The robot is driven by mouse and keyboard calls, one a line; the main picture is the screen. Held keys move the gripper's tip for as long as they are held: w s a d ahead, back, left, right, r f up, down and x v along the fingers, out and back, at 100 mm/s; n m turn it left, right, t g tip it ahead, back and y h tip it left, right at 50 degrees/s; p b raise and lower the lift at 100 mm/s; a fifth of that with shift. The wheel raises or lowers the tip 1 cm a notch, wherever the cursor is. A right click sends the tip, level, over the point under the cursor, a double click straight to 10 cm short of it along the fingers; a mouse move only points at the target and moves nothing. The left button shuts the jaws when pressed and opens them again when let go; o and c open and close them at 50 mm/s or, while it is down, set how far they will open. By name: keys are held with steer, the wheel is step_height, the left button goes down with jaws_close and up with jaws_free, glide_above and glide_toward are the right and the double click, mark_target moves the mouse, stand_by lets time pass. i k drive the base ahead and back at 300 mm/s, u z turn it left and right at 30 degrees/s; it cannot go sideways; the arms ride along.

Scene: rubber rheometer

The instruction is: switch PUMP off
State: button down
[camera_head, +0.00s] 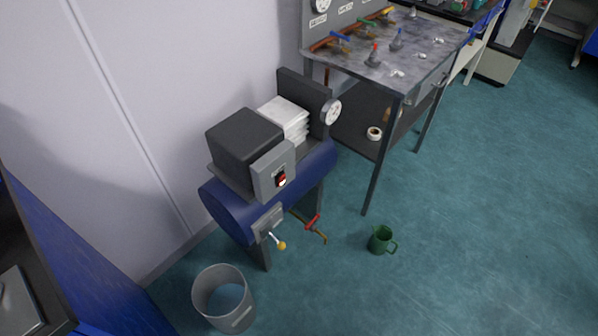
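A pump unit stands on the floor near the wall, with a blue cylindrical tank (228,206), a black motor box (240,139) and a white ribbed block (284,118) on top. On its front is a grey switch box (265,176) with a small red and black switch (281,180). The switch is too small to tell its position. A lever with a yellow knob (281,245) and a red-handled valve (313,221) stick out low on the tank. My gripper is not in view.
A grey bin (223,299) stands in front of the tank, and a green mug (380,240) is on the floor to its right. A metal workbench (345,58) with valves stands behind. A blue cabinet (75,255) is at the left. The teal floor (480,220) at right is clear.

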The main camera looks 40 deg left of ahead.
mark_target(282, 181)
steer(key=k, duration=0.85)
steer(key=u, duration=1.55)
steer(key=i, duration=0.5)
steer(key=z, duration=0.05)
steer(key=k, duration=0.5)
steer(key=u, duration=0.75)
steer(key=i, duration=0.75)
steer(key=z, duration=0.25)
